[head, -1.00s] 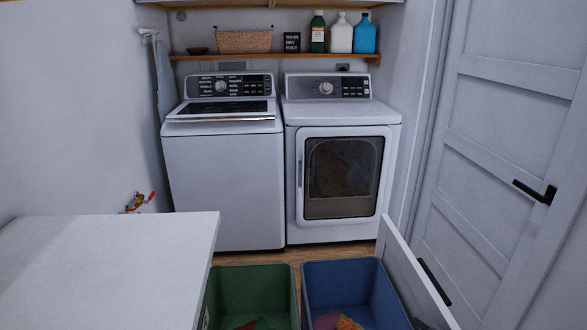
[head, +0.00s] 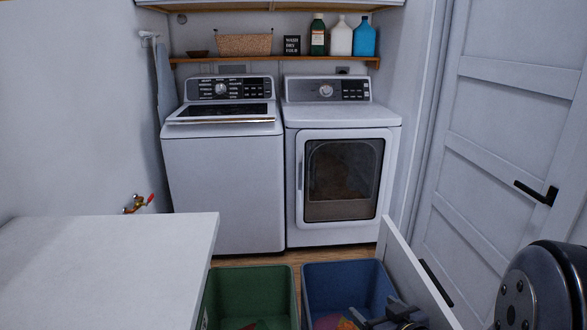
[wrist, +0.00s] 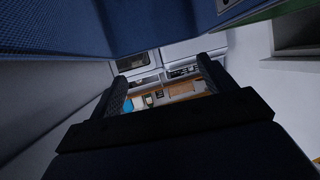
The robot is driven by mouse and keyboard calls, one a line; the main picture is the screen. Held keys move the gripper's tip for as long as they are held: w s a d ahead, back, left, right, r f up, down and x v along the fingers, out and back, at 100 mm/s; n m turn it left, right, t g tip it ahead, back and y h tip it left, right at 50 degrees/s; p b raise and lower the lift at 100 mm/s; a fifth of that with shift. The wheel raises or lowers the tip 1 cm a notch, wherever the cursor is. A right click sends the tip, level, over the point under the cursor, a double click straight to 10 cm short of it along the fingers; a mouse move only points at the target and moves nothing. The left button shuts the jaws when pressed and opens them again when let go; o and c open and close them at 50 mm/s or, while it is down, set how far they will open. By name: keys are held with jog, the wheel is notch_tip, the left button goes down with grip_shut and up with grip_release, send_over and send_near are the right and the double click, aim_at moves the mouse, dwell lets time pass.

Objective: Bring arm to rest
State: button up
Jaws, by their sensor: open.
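My gripper (head: 388,318) shows at the bottom of the head view, in front of or within the blue bin (head: 345,272); its exact depth is unclear. A dark rounded link of my arm (head: 545,290) shows at the bottom right. In the wrist view my gripper (wrist: 164,82) is open, its two dark fingers apart. Only the distant washer, dryer and shelf show between them, so it looks empty. That view is turned over, with a blue wall of the bin (wrist: 220,10) close along its top.
A green bin (head: 250,280) stands left of the blue one; both hold cloth-like items. A white panel (head: 415,270) borders the blue bin on the right. A white counter (head: 110,260) fills the lower left. The washer (head: 225,190) and dryer (head: 342,170) stand behind. A closed door (head: 500,160) is at right.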

notch_tip(320, 180, up, 7)
jog(key=p, duration=0.4)
jog(key=w+d+r+n+y+p, duration=0.2)
jog(key=w+d+r+p, duration=0.1)
jog(key=w+r+p, duration=0.5)
jog(key=w+p, duration=0.3)
jog(key=w, duration=0.1)
jog(key=shift+w+r+g, duration=0.3)
jog(key=shift+g, duration=0.1)
jog(key=shift+r, duration=0.1)
